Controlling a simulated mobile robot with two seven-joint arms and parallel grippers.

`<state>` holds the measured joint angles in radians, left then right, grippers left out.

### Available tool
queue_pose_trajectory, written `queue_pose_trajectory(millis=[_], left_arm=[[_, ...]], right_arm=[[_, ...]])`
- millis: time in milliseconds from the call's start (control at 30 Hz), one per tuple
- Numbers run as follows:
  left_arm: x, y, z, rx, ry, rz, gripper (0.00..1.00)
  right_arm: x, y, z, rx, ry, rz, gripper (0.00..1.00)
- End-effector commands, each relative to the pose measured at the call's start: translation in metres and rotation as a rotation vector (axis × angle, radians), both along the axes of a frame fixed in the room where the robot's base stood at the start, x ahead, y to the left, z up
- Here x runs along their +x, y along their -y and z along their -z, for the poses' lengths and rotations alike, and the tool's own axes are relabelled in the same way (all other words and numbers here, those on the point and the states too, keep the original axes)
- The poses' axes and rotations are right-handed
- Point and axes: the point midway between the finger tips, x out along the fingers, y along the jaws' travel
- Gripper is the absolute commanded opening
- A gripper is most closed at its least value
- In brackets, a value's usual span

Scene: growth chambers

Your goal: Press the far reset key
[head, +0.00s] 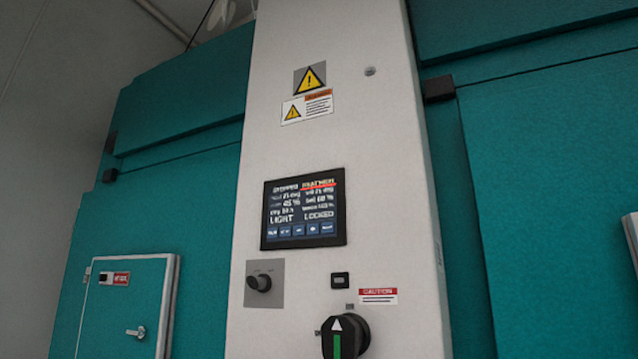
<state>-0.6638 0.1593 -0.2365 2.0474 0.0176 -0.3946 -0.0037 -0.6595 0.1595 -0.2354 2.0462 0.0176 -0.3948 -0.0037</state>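A dark touchscreen (304,209) is set in the pale column in the middle of the head view. It shows white readings, a red-underlined heading, and the words LIGHT and LOCKED. A row of small blue keys runs along its lower edge. The rightmost key (327,228) has a small label that may read Reset, but it is too blurred to be sure. No other key marked reset can be made out. Neither of my grippers is in view.
Below the screen are a knob on a grey plate (264,284), a small black square part (340,280) and a large black rotary switch (346,337). Warning labels (308,106) are above. Teal doors flank the column; a small hatch (126,306) is at left.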

Motion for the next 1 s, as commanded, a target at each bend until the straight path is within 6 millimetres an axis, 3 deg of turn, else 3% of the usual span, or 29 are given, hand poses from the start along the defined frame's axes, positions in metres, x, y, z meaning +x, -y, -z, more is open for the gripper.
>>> queue_pose_trajectory(millis=[467, 1000], left_arm=[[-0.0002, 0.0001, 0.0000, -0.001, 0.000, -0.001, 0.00], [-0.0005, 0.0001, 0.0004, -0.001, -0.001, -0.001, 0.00]], right_arm=[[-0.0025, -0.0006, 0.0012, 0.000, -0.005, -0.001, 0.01], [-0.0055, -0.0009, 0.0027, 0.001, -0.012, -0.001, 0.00]])
